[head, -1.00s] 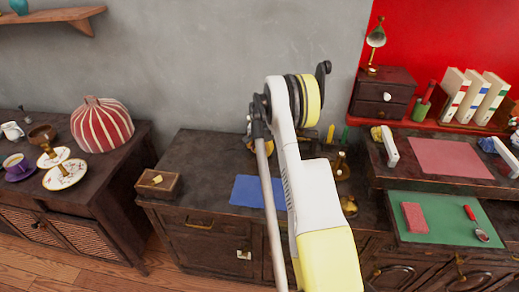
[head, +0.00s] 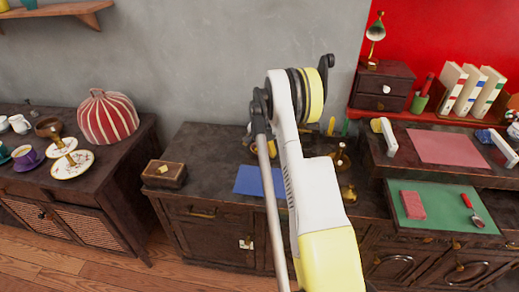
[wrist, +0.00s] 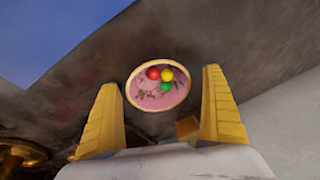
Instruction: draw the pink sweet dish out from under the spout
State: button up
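The pink sweet dish (wrist: 158,86) is round with a gold rim and holds a red, a yellow and a green sweet. In the wrist view it lies on the dark brown top, between and beyond the tips of my open gripper (wrist: 158,82). I see no clear contact between the fingers and the dish. A brass thing (wrist: 20,153) is cut off at the lower left of the wrist view; I cannot tell whether it is part of the spout. In the head view my arm hides the gripper and the dish. Brass pieces (head: 341,160) stand just right of my arm.
A blue mat (head: 254,180) lies left of my arm, with a small brown box (head: 164,176) farther left. At right are a green mat (head: 446,223), a red block (head: 412,205) and a spoon (head: 472,211). A striped dome (head: 107,116) stands on the left cabinet.

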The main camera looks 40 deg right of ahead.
jog(key=v, duration=1.2)
dwell(0.5)
